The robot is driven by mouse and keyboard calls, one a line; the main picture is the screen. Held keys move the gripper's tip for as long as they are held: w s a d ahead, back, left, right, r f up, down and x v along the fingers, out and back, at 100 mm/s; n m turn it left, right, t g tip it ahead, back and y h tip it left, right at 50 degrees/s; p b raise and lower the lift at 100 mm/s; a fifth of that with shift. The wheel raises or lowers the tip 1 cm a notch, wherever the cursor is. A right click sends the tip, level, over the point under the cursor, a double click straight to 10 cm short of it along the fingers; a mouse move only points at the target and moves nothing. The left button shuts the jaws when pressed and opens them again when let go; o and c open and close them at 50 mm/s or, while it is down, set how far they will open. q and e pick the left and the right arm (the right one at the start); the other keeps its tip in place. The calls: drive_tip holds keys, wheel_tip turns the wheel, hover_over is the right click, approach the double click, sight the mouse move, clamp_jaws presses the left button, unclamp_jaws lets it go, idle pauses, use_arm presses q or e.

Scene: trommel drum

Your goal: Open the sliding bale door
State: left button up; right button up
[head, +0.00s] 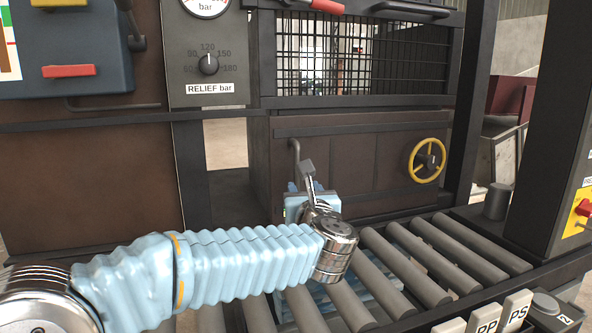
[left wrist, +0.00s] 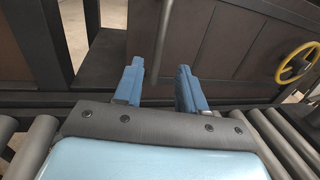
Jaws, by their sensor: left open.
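The bale door (head: 350,165) is a brown ribbed metal panel behind the roller conveyor; it also shows in the left wrist view (left wrist: 225,40). Its grey bar handle (head: 295,150) stands upright near the door's left edge. My left gripper (head: 303,188) is in front of the door, just below the handle, its fingers mostly hidden by my wrist. In the left wrist view, its two blue fingers (left wrist: 160,72) are open, and the handle (left wrist: 165,30) runs down to the gap between them. I cannot tell whether its end is inside the gap. My right gripper is not in view.
A roller conveyor (head: 440,252) runs below the door. A yellow handwheel (head: 427,160) sits on the door's right side. A mesh guard (head: 365,55) is above. A dark post (head: 190,175) and a gap lie left of the door. Labelled keys (head: 485,317) stand at the front right.

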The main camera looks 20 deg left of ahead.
use_arm(q)
drive_tip(key=p+x, duration=0.2)
drive_tip(key=x, duration=0.9)
drive_tip(key=shift+w+p, duration=0.2)
drive_tip(key=shift+p, duration=0.15)
clamp_jaws()
